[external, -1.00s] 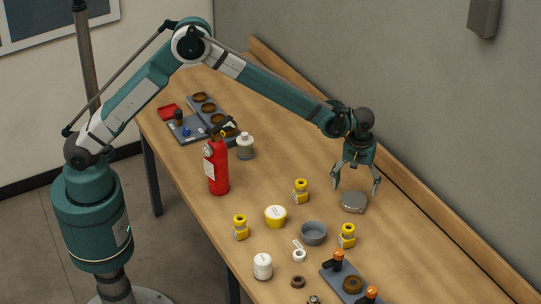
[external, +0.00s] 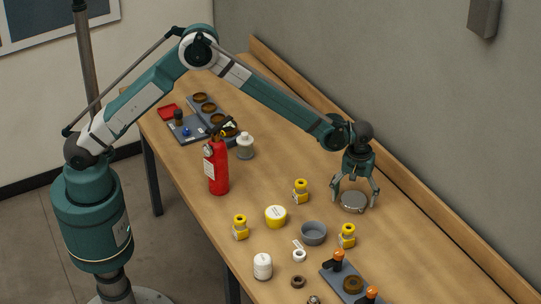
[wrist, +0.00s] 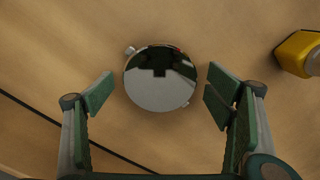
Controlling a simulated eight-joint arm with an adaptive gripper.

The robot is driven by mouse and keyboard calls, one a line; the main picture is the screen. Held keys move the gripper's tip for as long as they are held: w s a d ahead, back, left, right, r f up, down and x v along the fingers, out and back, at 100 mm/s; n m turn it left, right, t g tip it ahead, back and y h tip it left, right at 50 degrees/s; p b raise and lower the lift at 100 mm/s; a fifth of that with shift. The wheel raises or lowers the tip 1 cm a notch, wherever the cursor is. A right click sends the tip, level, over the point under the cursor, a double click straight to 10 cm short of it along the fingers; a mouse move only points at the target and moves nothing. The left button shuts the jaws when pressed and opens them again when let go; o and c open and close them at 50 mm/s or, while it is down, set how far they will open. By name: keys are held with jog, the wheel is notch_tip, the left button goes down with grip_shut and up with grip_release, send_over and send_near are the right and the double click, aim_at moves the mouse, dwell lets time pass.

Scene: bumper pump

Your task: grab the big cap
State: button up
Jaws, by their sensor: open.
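The big cap is a round, grey metal disc (external: 353,202) lying on the table near the wall side. In the wrist view it shows as a shiny round top (wrist: 160,88) with small lugs on its edge. My gripper (external: 354,201) is directly above and around it, pointing down. Gaps of bare table show between the cap and both fingers. Nothing is held.
A yellow-and-grey fitting (external: 347,235) stands close by, and its yellow part (wrist: 300,53) shows at the wrist view's right. A grey bowl (external: 314,233), a yellow cup (external: 276,216) and a red extinguisher (external: 216,167) stand to the left. Table beyond the cap is clear.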

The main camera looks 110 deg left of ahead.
aim_at(354, 199)
jog(key=shift+c, duration=0.6)
jog(key=c, duration=1.5)
jog(key=shift+o, duration=0.2)
jog(key=shift+r, duration=0.1)
notch_tip(354, 199, up, 10)
